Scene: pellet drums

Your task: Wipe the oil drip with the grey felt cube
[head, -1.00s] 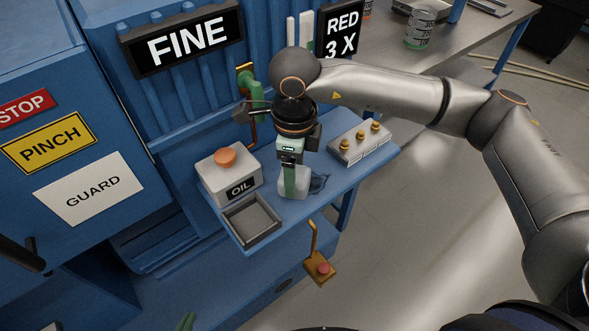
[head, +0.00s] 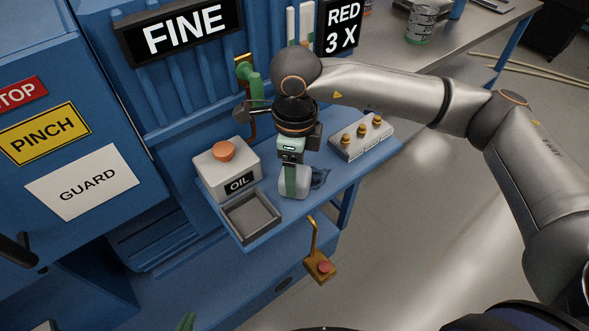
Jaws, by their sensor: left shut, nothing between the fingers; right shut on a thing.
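My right gripper (head: 289,180) points down over the blue shelf and is shut on the grey felt cube (head: 297,187), a pale block with rounded edges. The cube is at the shelf surface; whether it presses on it I cannot tell. The oil drip (head: 320,178) is a dark, glossy, irregular patch on the shelf, just right of the cube. Part of it may be hidden behind the cube and gripper. Of my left gripper (head: 187,321) only a green fingertip shows at the bottom edge, shut and empty.
A white OIL box (head: 217,178) with an orange button and a grey tray (head: 252,218) stand left of the cube. A block with brass knobs (head: 361,137) stands behind right. A brass lever with a red pad (head: 321,267) hangs below the shelf (head: 345,175) front.

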